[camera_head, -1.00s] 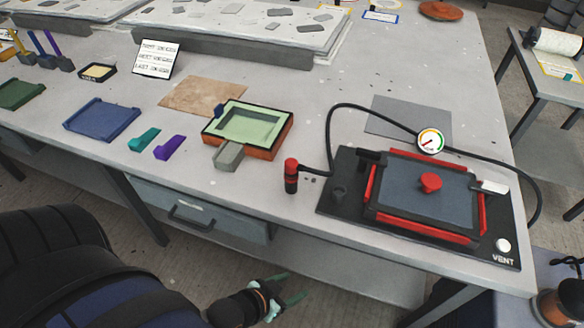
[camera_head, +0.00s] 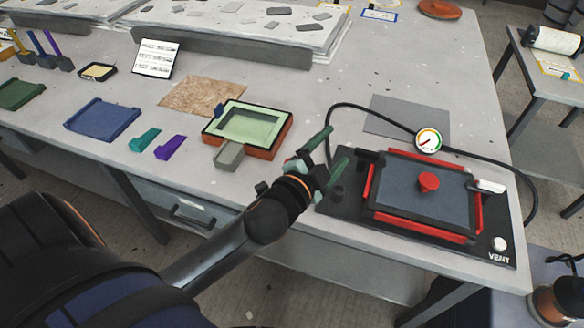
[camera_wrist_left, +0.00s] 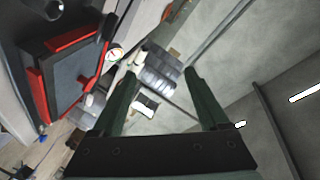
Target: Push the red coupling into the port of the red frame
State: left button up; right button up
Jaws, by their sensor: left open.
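The red frame (camera_head: 374,181) lies around a grey plate on a black board at the right of the bench. It also shows at the left of the wrist view (camera_wrist_left: 72,40). A dark round fitting (camera_head: 337,194) stands on the board's left end; I cannot tell if it is the port. The red coupling is hidden behind my left gripper and arm. My right gripper is not in view.
A black hose (camera_head: 385,111) loops behind the board past a gauge (camera_head: 428,141). A red knob (camera_head: 428,182) stands on the plate. A green-lined orange mould (camera_head: 270,150) sits left of my gripper. A grey sheet (camera_head: 405,117) lies flat behind the board.

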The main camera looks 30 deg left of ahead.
pick_arm(q)
jog(key=w+d+r+m+t+h, duration=0.3)
jog(key=d+r+m+h, duration=0.4)
jog(key=r+m, duration=0.2)
jog(key=s+d+r+m+g+h, duration=0.25)
jog(key=d+m+g+h, duration=0.7)
jog(key=m, duration=0.85)
jog(key=s+a+f+m+g+y, duration=0.1)
jog(key=a+f+m+g+y, duration=0.2)
jog(key=f+m, duration=0.35)
jog(key=a+f+m+g+y, duration=0.1)
jog(key=f+m+g+y, duration=0.2)
jog(key=f+m+g, duration=0.3)
jog(key=a+f+y, duration=0.1)
jog(key=a+y, duration=0.2)
jog(key=a, duration=0.4)
jog(key=w+a+f+m+y, duration=0.1)
jog(key=a+y, duration=0.3)
jog(key=a, duration=0.4)
jog(key=a+f+g+y, duration=0.1)
jog(key=a+y, duration=0.2)
jog(key=a, duration=0.5)
jog(key=shift+w+a+f+y, duration=0.1)
jog(key=shift+w+f+y, duration=0.2)
jog(key=shift+y, duration=0.05)
jog(key=shift+m, duration=0.25)
jog(key=shift+f, duration=0.15)
